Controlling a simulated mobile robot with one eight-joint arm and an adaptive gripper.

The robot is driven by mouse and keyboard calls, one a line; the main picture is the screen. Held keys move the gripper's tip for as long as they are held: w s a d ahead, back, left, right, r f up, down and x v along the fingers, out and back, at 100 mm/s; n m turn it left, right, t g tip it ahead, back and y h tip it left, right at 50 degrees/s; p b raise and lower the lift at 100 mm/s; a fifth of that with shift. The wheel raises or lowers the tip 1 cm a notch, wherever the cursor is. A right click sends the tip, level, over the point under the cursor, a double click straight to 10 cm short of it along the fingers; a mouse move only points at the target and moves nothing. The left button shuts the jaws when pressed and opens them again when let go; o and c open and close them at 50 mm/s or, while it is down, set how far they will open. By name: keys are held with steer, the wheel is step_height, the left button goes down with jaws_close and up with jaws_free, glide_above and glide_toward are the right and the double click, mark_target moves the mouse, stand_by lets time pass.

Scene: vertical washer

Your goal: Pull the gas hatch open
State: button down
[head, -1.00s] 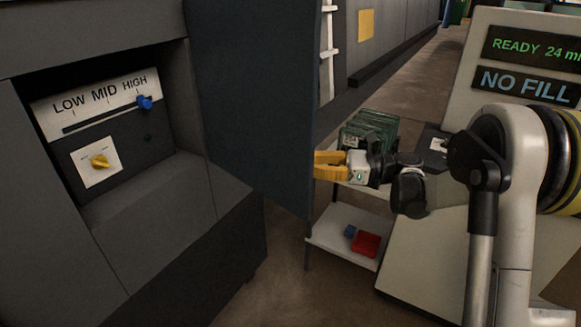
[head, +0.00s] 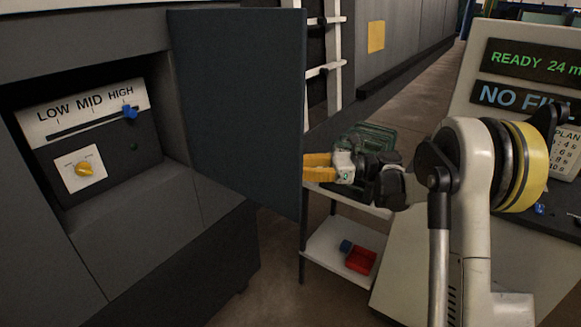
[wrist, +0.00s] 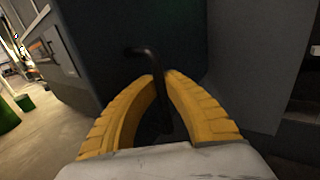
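The gas hatch (head: 240,110) is a dark blue-grey panel swung out from the cabinet at its left edge. It stands well open in the head view. In the wrist view its dark face (wrist: 110,40) fills the upper middle, with a bent black handle (wrist: 145,52) on it. My gripper (head: 306,167) has yellow fingers and is at the hatch's right edge, its tips partly hidden behind the panel. In the wrist view my gripper (wrist: 160,78) has its curved fingers nearly together, with the handle between the tips.
The opened recess holds a LOW MID HIGH slider with a blue knob (head: 130,111) and a yellow dial (head: 84,169). A shelf trolley (head: 325,240) with a red bin (head: 361,260) stands below my gripper. A console (head: 480,110) is at the right.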

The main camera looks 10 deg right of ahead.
steer(key=c, duration=1.9)
jaws_free()
steer(key=shift+d+f, duration=0.1)
steer(key=shift+d, duration=0.05)
steer(key=o, duration=0.4)
steer(key=shift+s+d, duration=0.1)
steer(key=shift+d, duration=0.1)
steer(key=shift+o, duration=0.2)
steer(key=shift+a, duration=0.1)
steer(key=v, duration=1.2)
